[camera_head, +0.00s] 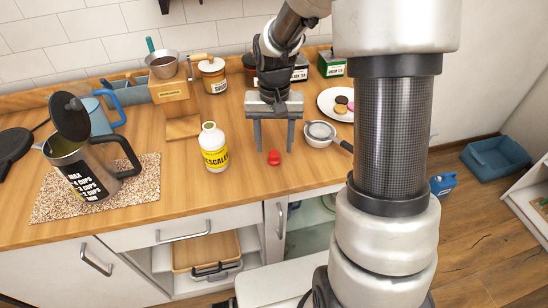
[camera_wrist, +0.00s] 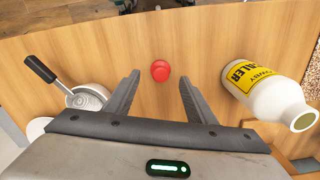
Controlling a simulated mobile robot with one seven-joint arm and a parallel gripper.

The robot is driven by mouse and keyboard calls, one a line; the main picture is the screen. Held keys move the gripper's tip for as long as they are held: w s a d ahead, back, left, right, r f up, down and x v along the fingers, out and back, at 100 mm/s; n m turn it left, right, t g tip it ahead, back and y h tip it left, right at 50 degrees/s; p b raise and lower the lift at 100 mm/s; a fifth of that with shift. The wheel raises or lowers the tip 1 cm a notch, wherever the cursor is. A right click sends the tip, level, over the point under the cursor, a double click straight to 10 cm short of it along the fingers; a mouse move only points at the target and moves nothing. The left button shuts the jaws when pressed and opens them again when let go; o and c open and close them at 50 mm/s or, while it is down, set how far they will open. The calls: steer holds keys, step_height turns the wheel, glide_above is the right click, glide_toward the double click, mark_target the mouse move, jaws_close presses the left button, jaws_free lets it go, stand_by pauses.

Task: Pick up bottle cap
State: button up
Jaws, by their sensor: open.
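A small red bottle cap (camera_head: 274,157) lies on the wooden counter (camera_head: 240,185), to the right of an uncapped white bottle (camera_head: 214,148) with a yellow descaler label. In the wrist view the cap (camera_wrist: 160,71) lies between the lines of the two fingers, a little beyond their tips. The bottle (camera_wrist: 268,92) is at the right there, its mouth bare. My gripper (camera_head: 274,148) points down above the counter, just behind the cap in the head view. Its fingers (camera_wrist: 158,78) are spread wide, with nothing between them.
A strainer (camera_head: 320,132) with a dark handle lies right of my gripper, with a plate of cookies (camera_head: 326,101) behind it. A kettle (camera_head: 85,165) stands on a speckled mat (camera_head: 130,200) at the left. The counter in front of the cap is clear.

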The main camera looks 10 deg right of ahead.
mark_target(274, 153)
step_height(274, 153, down, 4)
steer(key=shift+r, duration=0.15)
steer(key=c, duration=1.1)
steer(key=shift+r, duration=0.1)
